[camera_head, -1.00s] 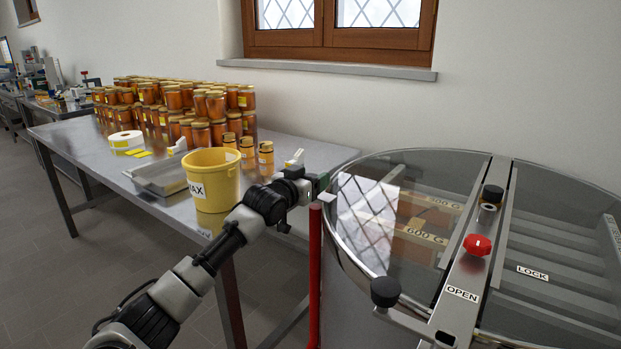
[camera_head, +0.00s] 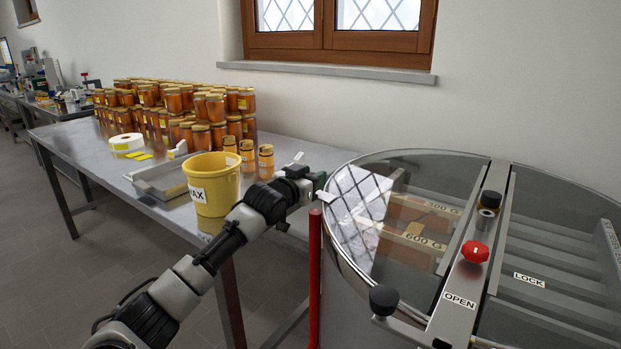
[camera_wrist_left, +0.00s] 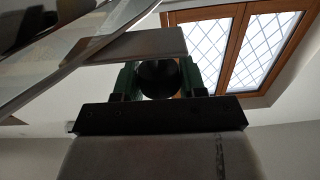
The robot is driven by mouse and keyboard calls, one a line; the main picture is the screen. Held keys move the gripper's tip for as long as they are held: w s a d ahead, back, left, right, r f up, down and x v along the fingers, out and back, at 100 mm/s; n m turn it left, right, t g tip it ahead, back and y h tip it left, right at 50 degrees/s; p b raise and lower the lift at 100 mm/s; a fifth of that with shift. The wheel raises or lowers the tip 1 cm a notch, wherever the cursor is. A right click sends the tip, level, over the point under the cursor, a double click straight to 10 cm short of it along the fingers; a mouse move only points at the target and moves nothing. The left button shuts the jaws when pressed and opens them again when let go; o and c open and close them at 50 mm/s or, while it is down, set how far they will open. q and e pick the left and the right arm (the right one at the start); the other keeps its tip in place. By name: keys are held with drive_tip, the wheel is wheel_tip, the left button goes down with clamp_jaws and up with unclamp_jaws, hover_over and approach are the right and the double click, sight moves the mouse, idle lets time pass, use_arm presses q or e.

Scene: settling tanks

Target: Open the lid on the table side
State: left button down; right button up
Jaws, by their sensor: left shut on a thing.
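A round steel tank (camera_head: 357,260) with a clear two-part lid stands at the right. The table-side lid half (camera_head: 405,205) is glassy and mirrors the window lattice. My left gripper (camera_head: 318,187) is at this half's left edge, beside a small grey tab (camera_head: 326,196). In the left wrist view my green-fingered gripper (camera_wrist_left: 158,85) is shut on a dark round knob (camera_wrist_left: 158,77) just below the grey tab. The lid half looks nearly flat; any gap under its edge is hard to tell. My right gripper is out of view.
A table (camera_head: 85,150) at left bears a yellow bucket (camera_head: 212,185), a tray and honey jars (camera_head: 185,110). A red post (camera_head: 315,285) stands before the tank.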

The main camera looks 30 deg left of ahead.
use_arm(q)
drive_tip(key=s+d+r+m+p, duration=0.1)
drive_tip(key=d+r+m+p, duration=0.4)
drive_tip(key=r+p, duration=0.5)
drive_tip(key=s+d+r+m+p, duration=0.1)
drive_tip(key=d+r+m+p, duration=0.2)
drive_tip(key=d+r+p, duration=0.75)
drive_tip(key=s+d+r+m+p, duration=0.1)
drive_tip(key=d+r+m+p, duration=0.2)
drive_tip(key=d, duration=0.8)
drive_tip(key=s+d+r+m+p, duration=0.2)
drive_tip(key=d+r+m, duration=0.4)
drive_tip(key=d, duration=0.5)
drive_tip(key=shift+s+d+p, duration=0.2)
drive_tip(key=shift+d+p, duration=0.15)
drive_tip(key=shift+p, duration=0.05)
drive_tip(key=c, duration=0.6)
unclamp_jaws()
drive_tip(key=shift+d+f, duration=0.1)
drive_tip(key=shift+f, duration=0.1)
drive_tip(key=shift+c, duration=0.2)
